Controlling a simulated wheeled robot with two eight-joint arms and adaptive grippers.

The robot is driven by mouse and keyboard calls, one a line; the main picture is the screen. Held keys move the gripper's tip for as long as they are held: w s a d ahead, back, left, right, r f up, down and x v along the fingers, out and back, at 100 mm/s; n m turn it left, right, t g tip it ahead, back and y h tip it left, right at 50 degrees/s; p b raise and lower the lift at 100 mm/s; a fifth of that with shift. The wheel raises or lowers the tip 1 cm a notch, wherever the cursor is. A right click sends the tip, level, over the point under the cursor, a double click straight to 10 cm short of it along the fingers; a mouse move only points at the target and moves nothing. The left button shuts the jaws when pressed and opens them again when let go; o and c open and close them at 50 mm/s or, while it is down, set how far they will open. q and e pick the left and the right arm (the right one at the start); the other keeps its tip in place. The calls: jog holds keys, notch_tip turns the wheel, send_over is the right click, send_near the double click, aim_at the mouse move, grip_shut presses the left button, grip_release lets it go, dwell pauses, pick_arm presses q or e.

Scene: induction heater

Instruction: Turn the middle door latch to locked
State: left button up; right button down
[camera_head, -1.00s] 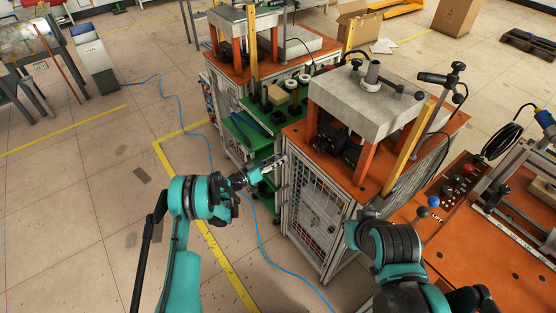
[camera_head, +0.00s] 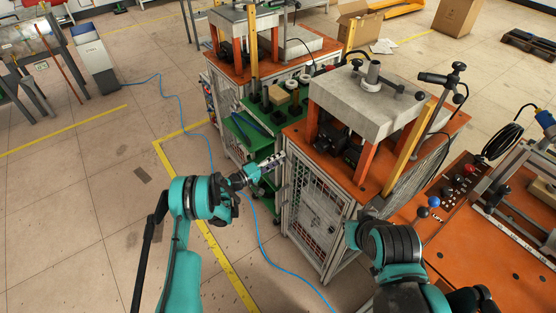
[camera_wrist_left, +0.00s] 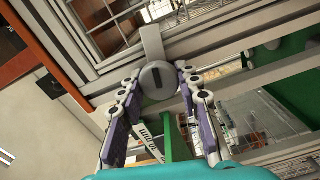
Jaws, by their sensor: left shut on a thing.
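In the head view my left gripper (camera_head: 278,160) reaches the upper left corner of the cabinet's mesh door (camera_head: 315,205), and the fingers hide the latch there. My right arm shows at lower right; its gripper is out of view.
The cabinet's orange top (camera_head: 375,180) carries a grey press block (camera_head: 365,100). A green shelf (camera_head: 240,130) with small parts stands close behind my left gripper. A blue hose (camera_head: 262,235) lies on the floor. The floor at left is open.

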pick_arm(q)
jog(key=shift+n, duration=1.1)
jog(key=o, duration=1.2)
jog(key=shift+f, duration=0.1)
jog(key=shift+c, duration=0.2)
jog(key=v, duration=1.2)
jog(key=shift+w, duration=0.1)
